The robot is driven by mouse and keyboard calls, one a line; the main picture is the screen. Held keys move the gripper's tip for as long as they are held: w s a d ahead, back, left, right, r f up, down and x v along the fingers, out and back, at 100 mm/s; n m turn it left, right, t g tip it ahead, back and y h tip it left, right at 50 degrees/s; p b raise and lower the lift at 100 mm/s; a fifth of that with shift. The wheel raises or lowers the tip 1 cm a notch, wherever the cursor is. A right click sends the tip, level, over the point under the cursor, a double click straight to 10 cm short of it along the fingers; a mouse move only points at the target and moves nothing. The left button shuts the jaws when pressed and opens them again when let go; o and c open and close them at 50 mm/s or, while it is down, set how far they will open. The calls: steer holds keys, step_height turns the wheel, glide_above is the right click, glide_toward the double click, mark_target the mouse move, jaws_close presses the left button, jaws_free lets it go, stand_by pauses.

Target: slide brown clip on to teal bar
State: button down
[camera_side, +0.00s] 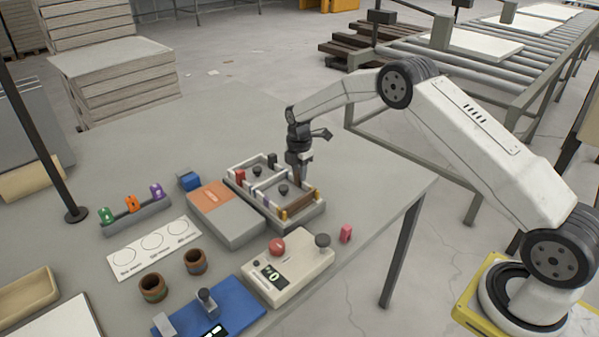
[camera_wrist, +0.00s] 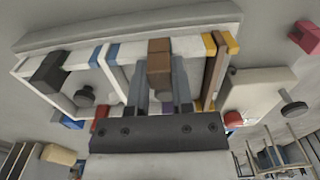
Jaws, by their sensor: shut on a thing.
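My gripper (camera_wrist: 160,88) is shut on the brown clip (camera_wrist: 159,50), a small brown block held between the fingertips in the wrist view. In the side view my gripper (camera_side: 303,172) reaches down over the right part of the open-topped grey tray (camera_side: 262,212). In the wrist view a pale bar with blue end bands (camera_wrist: 113,53) lies left of the clip, apart from it. I cannot tell for sure that this is the teal bar. A brown strip between orange bands (camera_wrist: 215,70) lies right of the clip. The fingers hide what is below the clip.
A black clip (camera_wrist: 50,70) and a red block (camera_side: 240,176) are at the tray's left. A box with an orange panel (camera_side: 209,196) adjoins the tray. The table behind is clear.

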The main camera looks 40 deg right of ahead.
steer(key=shift+f, duration=0.4)
steer(key=shift+c, duration=2.1)
jaws_free()
steer(key=shift+r, duration=0.1)
steer(key=shift+r, duration=3.9)
